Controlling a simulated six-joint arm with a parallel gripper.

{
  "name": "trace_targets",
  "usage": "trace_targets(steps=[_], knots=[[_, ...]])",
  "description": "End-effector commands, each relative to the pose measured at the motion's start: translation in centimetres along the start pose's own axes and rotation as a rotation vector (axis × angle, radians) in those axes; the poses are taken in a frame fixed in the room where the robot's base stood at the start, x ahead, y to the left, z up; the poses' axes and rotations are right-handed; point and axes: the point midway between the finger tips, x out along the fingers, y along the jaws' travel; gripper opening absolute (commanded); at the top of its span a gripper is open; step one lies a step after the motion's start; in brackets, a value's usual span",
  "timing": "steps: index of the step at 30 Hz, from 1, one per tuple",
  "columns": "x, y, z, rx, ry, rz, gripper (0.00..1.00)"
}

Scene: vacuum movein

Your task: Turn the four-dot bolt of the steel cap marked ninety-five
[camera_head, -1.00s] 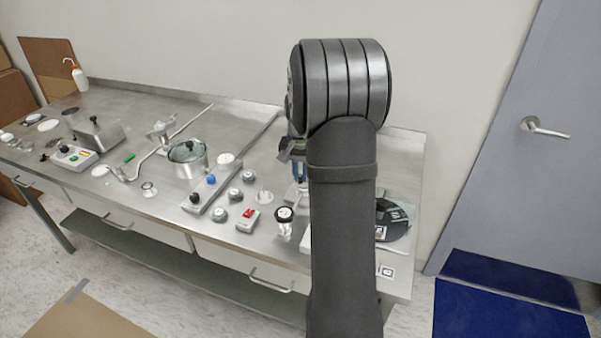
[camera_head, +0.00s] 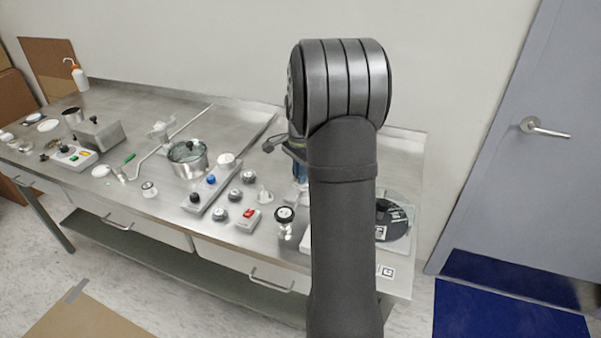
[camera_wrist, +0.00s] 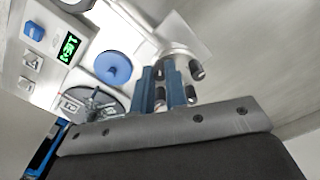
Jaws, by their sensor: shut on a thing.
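In the wrist view, a steel cap (camera_wrist: 180,56) stands just beyond my fingers, with several dark-ended bolts (camera_wrist: 197,72) around it. My gripper (camera_wrist: 161,70) has its two blue fingers close together at the cap and is shut on one of these bolts. The fingers cover the gripped bolt, so its dots cannot be seen. No number is legible on the cap. In the head view my gripper (camera_head: 299,170) is mostly hidden behind my arm, and the cap is not visible there.
In the wrist view, a blue disc (camera_wrist: 113,67), a dark disc (camera_wrist: 92,101) and a panel with a green display (camera_wrist: 69,47) lie left of the fingers. In the head view, a pot (camera_head: 188,160), several knobs and a red-switch box (camera_head: 247,219) crowd the steel bench left of my arm.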

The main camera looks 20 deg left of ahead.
Motion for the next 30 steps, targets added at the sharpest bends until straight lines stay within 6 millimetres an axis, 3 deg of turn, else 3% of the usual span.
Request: trace_targets(steps=[17, 18, 21, 30], knots=[[-0.07, -0.02, -0.03, 0.037, 0.001, -0.001, 0.0], [-0.07, -0.02, -0.03, 0.037, 0.001, -0.001, 0.17], [-0.06, -0.01, -0.02, 0.037, 0.001, -0.001, 0.35], [-0.16, -0.02, -0.02, 0.036, 0.001, -0.001, 0.35]])
